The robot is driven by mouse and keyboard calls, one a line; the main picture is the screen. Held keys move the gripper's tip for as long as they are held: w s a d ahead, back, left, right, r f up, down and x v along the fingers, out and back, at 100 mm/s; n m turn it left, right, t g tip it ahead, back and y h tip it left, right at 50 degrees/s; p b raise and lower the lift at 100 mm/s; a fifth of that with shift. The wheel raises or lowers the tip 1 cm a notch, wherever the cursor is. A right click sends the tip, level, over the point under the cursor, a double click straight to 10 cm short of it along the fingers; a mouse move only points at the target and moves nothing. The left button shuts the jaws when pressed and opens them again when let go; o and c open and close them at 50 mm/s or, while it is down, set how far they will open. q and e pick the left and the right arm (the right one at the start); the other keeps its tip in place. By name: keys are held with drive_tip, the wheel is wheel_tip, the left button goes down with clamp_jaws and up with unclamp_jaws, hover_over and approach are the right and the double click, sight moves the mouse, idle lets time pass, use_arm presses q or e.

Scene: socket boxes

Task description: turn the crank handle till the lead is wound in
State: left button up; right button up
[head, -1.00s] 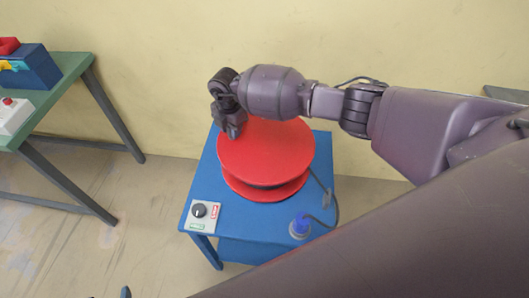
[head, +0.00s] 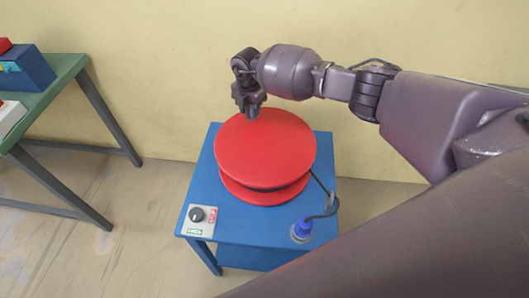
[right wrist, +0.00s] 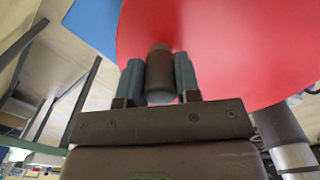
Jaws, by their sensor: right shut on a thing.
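The red reel (head: 265,145) sits on the blue table, with a dark lead (head: 322,186) running from its right side to a blue plug (head: 303,228) at the table's front right. My right gripper (head: 250,110) is at the reel's back left edge. In the right wrist view its two fingers are shut on the dark crank handle (right wrist: 160,75), which stands out from the red reel face (right wrist: 215,45). In the head view the handle is hidden by the gripper. My left gripper is not in view.
The blue table (head: 230,225) carries a grey switch box with a black knob (head: 198,217) at its front left corner. A green table (head: 50,95) with a blue box (head: 28,70) stands at the left. The wall is close behind the reel.

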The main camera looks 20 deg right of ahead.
drive_tip(key=shift+d+f, duration=0.1)
drive_tip(key=shift+d, duration=0.35)
drive_tip(key=shift+s+d+p, duration=0.15)
drive_tip(key=shift+d+p, duration=0.15)
drive_tip(key=shift+d, duration=0.1)
drive_tip(key=d, duration=0.1)
drive_tip(key=s+d+p, duration=0.1)
drive_tip(key=d, duration=0.2)
drive_tip(key=shift+s, duration=0.25)
drive_tip(key=shift+s+d+p, duration=0.1)
drive_tip(key=shift+d+p, duration=0.2)
drive_tip(key=shift+p, duration=0.05)
drive_tip(key=o, duration=0.7)
drive_tip(key=shift+s+d, duration=0.15)
drive_tip(key=shift+d, duration=0.15)
drive_tip(key=o, duration=0.8)
drive_tip(key=shift+a, duration=0.15)
drive_tip(key=shift+o, duration=0.2)
drive_tip(key=shift+w, duration=0.2)
